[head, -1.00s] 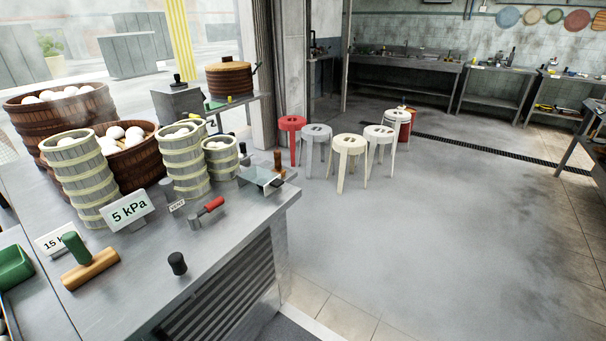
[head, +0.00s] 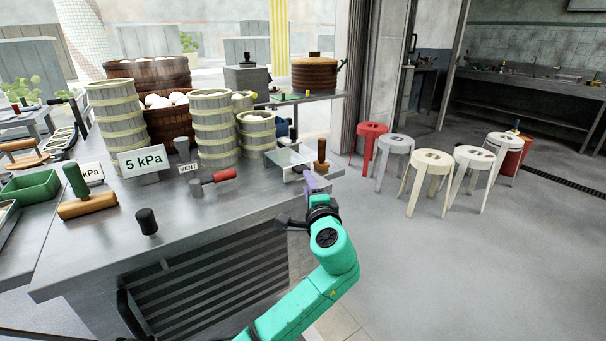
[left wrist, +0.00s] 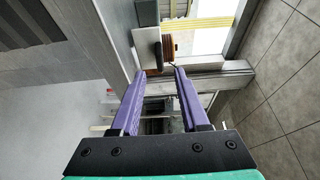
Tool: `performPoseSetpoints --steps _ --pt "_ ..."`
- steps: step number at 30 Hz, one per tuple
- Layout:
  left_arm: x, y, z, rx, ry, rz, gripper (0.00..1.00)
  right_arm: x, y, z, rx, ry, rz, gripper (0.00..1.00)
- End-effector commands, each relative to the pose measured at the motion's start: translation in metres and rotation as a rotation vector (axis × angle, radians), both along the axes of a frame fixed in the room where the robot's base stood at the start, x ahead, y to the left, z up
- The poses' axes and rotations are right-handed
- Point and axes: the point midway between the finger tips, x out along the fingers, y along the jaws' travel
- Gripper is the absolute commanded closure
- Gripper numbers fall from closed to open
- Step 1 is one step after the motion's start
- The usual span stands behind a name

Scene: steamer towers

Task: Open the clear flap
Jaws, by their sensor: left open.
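The clear flap (head: 287,157) is a pale see-through panel near the right end of the steel counter, beside a brown knob-like handle (head: 321,151). It looks to lie nearly flat, though its exact angle is hard to tell. My left gripper (head: 311,181) is at the counter's right front corner, just below and right of the flap in the head view. In the left wrist view its two purple fingers (left wrist: 160,84) are spread with nothing between them. I cannot make out the flap in that view. My right gripper is not in view.
Steamer towers (head: 213,130), a 5 kPa sign (head: 142,161), a VENT label (head: 188,168) and a red-handled lever (head: 213,183) stand on the counter (head: 205,221) left of the flap. Stools (head: 429,180) stand on the floor to the right.

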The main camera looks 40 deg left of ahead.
Motion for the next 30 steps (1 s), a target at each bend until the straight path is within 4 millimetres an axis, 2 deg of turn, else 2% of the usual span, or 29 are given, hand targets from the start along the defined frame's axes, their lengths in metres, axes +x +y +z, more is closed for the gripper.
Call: performPoseSetpoints --steps 3,9,18,19,22,30 --pt "0.020 0.025 0.001 0.003 0.000 0.003 0.55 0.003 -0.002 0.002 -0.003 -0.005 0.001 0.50" --pt "0.042 0.052 0.000 -0.001 0.000 0.001 0.55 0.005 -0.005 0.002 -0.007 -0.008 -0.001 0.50" --pt "0.046 0.056 -0.001 -0.004 0.000 -0.001 0.55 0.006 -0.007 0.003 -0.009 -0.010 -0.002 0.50" --pt "0.046 0.056 -0.001 -0.004 0.000 -0.001 0.63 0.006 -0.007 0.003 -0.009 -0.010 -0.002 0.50" --pt "0.046 0.056 -0.001 -0.004 0.000 -0.001 1.00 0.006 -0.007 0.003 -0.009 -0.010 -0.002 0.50" --pt "0.046 0.056 -0.002 -0.004 0.002 -0.001 1.00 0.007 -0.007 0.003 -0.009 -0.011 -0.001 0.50"
